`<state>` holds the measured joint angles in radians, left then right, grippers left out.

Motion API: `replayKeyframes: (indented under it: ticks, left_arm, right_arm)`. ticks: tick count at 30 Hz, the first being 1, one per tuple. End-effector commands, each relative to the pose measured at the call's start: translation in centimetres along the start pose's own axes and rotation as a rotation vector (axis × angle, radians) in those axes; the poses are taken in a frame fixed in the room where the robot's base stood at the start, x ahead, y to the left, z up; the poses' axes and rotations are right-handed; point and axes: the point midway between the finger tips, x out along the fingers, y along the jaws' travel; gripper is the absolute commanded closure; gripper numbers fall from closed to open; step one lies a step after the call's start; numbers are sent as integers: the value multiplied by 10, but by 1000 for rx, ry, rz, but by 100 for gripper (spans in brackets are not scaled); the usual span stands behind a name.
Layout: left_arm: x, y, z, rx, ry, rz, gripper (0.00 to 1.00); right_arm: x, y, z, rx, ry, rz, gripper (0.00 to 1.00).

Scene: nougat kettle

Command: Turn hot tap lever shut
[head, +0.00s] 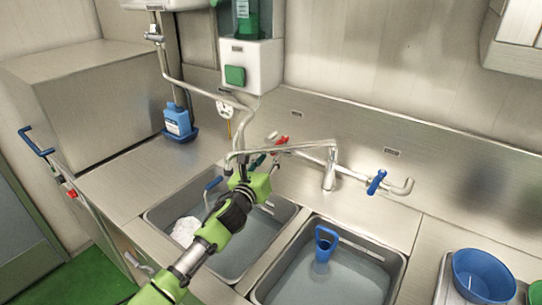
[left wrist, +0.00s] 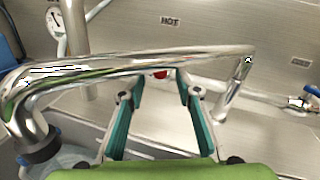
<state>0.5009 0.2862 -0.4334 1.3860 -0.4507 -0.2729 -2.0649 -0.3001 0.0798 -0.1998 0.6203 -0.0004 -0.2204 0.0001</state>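The hot tap lever (head: 281,140) is red and sits at the back of the left sink, on the pipe below the HOT label (left wrist: 170,20). In the left wrist view only a small red part of it (left wrist: 160,75) shows, under the chrome spout (left wrist: 130,62). My left gripper (head: 264,161) reaches over the left sink, just in front of the lever. Its two teal fingers (left wrist: 160,88) are apart with nothing held, and the red part shows between their tips. The spout crosses just beyond the fingers and hides most of the lever. My right gripper is not in view.
The blue cold lever (head: 377,182) is right of the spout base. The left sink (head: 152,222) holds water, a white round item (head: 185,231) and a blue-handled tool. A blue-handled item (head: 325,243) stands in the right sink (head: 398,262). A blue bowl (head: 483,275) is far right.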

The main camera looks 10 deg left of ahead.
Motion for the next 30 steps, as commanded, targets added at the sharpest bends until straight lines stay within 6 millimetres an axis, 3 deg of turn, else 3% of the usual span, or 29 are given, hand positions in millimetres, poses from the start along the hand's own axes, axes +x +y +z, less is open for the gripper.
replayKeyframes:
  ticks: [6, 15, 16, 19, 20, 30]
  left_arm:
    - [12, 0, 0, 0, 1, 0, 69]
    - [14, -1, 0, 0, 0, -1, 69]
    - [14, -1, 0, 0, 0, -1, 72]
    - [14, -1, 0, 0, 0, -1, 98]
    - [14, -1, 0, 0, 0, -1, 100]
    - [16, 6, 5, 9, 6, -54, 100]
  right_arm:
    - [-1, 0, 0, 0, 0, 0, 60]
    - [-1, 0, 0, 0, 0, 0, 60]
    - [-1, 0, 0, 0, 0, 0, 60]
    - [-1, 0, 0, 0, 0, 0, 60]
    - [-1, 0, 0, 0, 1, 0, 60]
    - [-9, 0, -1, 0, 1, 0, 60]
